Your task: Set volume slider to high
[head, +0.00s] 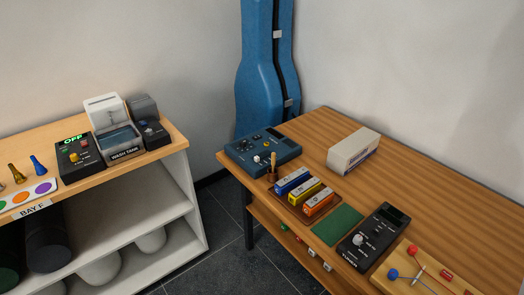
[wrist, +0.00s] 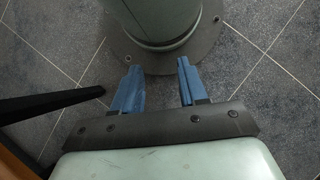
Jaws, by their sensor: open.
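A dark blue control box (head: 255,152) with several knobs and small controls stands at the far left end of the wooden table in the head view. A black device labelled like a tuner (head: 381,228), with a dark display and a pale knob, stands nearer on the same table. I cannot make out a volume slider or its setting on either. My gripper (wrist: 158,66) shows only in the wrist view. Its two blue fingers are apart with nothing between them, above the tiled floor and far from any device.
A shelf unit (head: 183,170) with devices stands left across a floor gap. A blue instrument case (head: 262,70) leans behind.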

